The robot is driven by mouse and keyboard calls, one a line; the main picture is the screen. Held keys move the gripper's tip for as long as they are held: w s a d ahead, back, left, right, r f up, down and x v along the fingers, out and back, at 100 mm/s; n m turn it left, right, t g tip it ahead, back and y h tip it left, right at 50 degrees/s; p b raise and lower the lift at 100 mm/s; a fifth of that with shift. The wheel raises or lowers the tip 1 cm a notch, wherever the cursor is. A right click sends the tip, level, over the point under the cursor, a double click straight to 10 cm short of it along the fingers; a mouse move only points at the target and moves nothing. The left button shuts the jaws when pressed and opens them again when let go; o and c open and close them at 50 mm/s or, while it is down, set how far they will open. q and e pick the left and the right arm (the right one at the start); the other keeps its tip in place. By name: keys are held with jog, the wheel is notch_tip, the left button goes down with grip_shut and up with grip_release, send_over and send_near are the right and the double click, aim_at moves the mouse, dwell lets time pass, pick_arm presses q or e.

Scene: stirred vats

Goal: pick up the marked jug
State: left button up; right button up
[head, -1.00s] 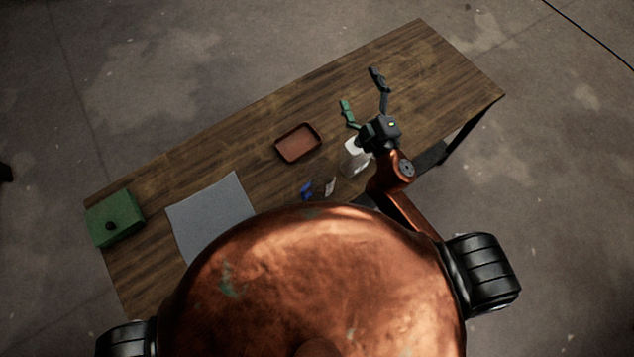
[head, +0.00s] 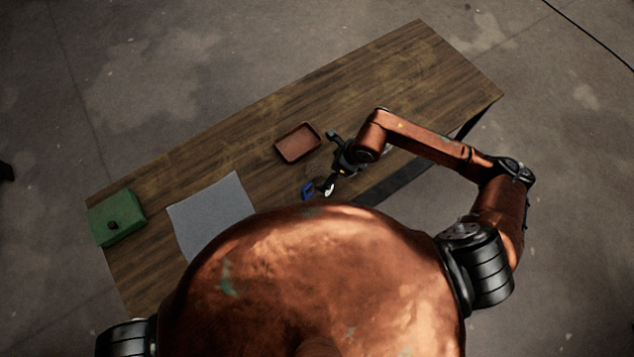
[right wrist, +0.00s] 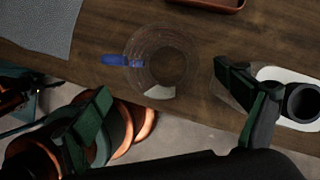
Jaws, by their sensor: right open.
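A clear, round jug (right wrist: 185,45) stands on the table in the right wrist view, with a blue handle (right wrist: 122,61) on its left and a white patch (right wrist: 160,92) low on its side. In the head view I make out only its blue handle (head: 308,190) and the white patch (head: 328,190). My right gripper (head: 326,161) is over the table beside the jug. In the right wrist view its fingers (right wrist: 170,112) are spread wide and empty, and the jug lies ahead between them. My left gripper does not show.
A brown tray (head: 298,143) lies just beyond the gripper. A grey mat (head: 212,212) and a green box (head: 116,218) are to the left. The table's far right (head: 430,70) is clear.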

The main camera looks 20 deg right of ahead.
jog(key=p+x, duration=0.1)
jog(key=x, duration=0.6)
jog(key=shift+w, duration=0.15)
jog(key=shift+f, duration=0.1)
jog(key=shift+c, duration=0.6)
jog(key=shift+a, duration=0.1)
jog(key=c, duration=1.6)
jog(key=shift+c, duration=0.2)
